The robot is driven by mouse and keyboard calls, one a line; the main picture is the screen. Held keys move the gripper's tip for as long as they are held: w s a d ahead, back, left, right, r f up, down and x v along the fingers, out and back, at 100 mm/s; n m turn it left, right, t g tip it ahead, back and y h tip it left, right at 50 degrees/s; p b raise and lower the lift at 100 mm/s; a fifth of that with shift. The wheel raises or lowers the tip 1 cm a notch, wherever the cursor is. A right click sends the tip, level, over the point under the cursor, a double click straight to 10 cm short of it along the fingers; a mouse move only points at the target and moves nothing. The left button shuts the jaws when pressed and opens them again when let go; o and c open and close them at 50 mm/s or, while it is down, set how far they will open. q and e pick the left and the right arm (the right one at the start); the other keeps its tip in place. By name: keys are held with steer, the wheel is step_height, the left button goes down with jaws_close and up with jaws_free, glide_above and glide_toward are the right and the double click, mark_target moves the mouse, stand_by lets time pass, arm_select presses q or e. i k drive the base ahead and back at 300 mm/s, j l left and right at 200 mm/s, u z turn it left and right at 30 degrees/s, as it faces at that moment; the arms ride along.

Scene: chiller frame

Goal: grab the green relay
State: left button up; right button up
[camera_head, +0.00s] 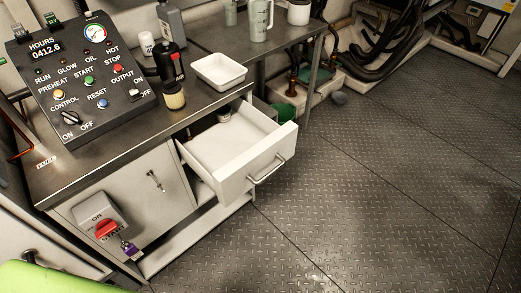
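I cannot make out a green relay for certain. Two small dark block-like parts stand on the top edge of the control panel (75,65), one at the left (22,35) and one to its right (50,20); they are too small to identify. The pulled-out drawer (268,148) under the bench looks mostly empty, with a small greyish round thing (224,114) at its back. The drawer's rear is partly hidden under the bench top. Neither of my grippers is in view.
On the bench (130,128) stand a black bottle (170,62), an amber-bottomed jar (174,98) and a white tray (219,71). A red switch with a padlock (107,229) is on the cabinet front. A green container (281,113) sits behind the drawer. Floor at right is clear.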

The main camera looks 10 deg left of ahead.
mark_target(50, 18)
steer(key=u, duration=1.5)
